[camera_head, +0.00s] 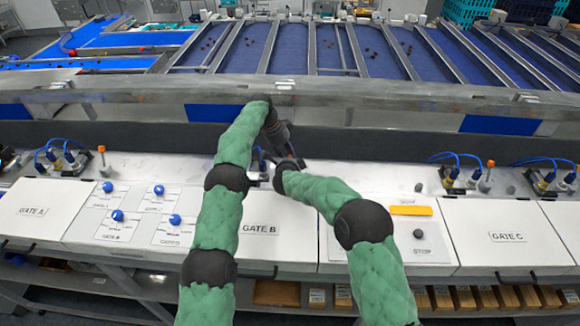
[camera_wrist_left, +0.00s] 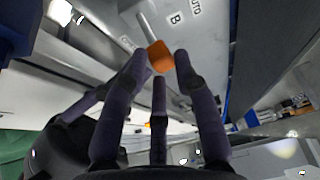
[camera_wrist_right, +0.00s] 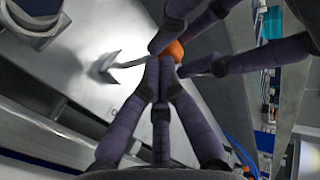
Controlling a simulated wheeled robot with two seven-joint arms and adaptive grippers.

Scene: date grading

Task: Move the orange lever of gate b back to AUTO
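The orange lever knob (camera_wrist_left: 160,56) of gate b sits on a metal stem beside panel lettering that reads B and, in part, AUTO. In the left wrist view it lies between and just past the spread fingertips of my open left gripper (camera_wrist_left: 160,64). In the right wrist view the knob (camera_wrist_right: 174,50) shows just past the fingertips of my right gripper (camera_wrist_right: 160,63), which are drawn together. The left gripper's fingers reach in around the knob there. I cannot tell whether any finger touches it. In the head view my arms and grippers hide the lever.
Gate A's orange lever (camera_head: 101,149) stands to the left and gate C's (camera_head: 490,164) to the right. The GATE B box (camera_head: 259,229) is below my arms. A panel with blue knobs (camera_head: 118,215) lies left; a STOP panel (camera_head: 420,251) lies right. A metal rail (camera_head: 350,97) runs behind.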

